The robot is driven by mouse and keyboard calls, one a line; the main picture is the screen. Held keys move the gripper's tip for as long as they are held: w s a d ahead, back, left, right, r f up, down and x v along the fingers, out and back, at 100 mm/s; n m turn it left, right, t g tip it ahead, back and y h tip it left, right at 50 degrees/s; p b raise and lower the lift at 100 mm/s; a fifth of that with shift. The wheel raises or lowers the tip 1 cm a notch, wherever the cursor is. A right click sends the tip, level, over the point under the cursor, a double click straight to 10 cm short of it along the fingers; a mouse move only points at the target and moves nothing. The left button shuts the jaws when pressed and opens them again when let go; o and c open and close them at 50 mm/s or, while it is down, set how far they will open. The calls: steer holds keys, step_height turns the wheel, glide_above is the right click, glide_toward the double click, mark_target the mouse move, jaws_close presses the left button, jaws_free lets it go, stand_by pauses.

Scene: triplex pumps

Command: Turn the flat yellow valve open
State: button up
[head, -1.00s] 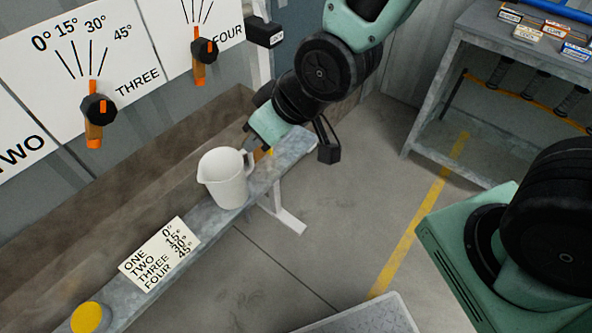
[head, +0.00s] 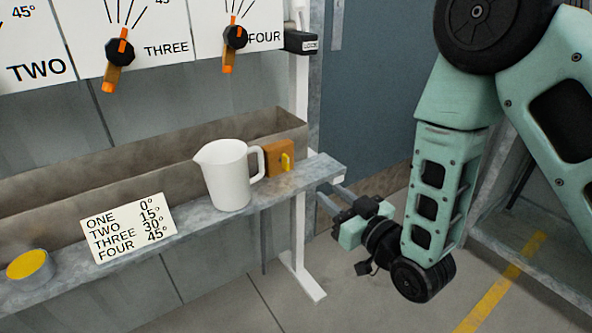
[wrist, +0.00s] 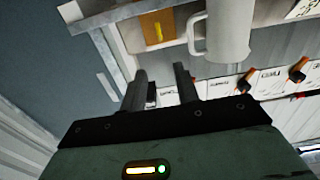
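The flat yellow valve (head: 286,162) is a small upright yellow handle on the face of an orange-brown block (head: 275,153). The block sits near the right end of the narrow grey shelf (head: 190,222). The valve also shows at the top of the wrist view (wrist: 157,30). My gripper (head: 329,193) is off the right end of the shelf, to the right of the valve and apart from it. In the wrist view its two fingers (wrist: 160,70) are spread with nothing between them.
A white jug (head: 228,178) stands on the shelf just left of the block. A card with angles (head: 128,227) and a grey cup with a yellow top (head: 30,265) are further left. Orange-handled dials (head: 119,55) are on the wall panel. A white post (head: 300,100) stands behind the shelf end.

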mark_target(288, 159)
steer(key=x, duration=1.6)
steer(key=shift+w+a, duration=0.2)
steer(key=shift+w, duration=0.05)
jaws_close()
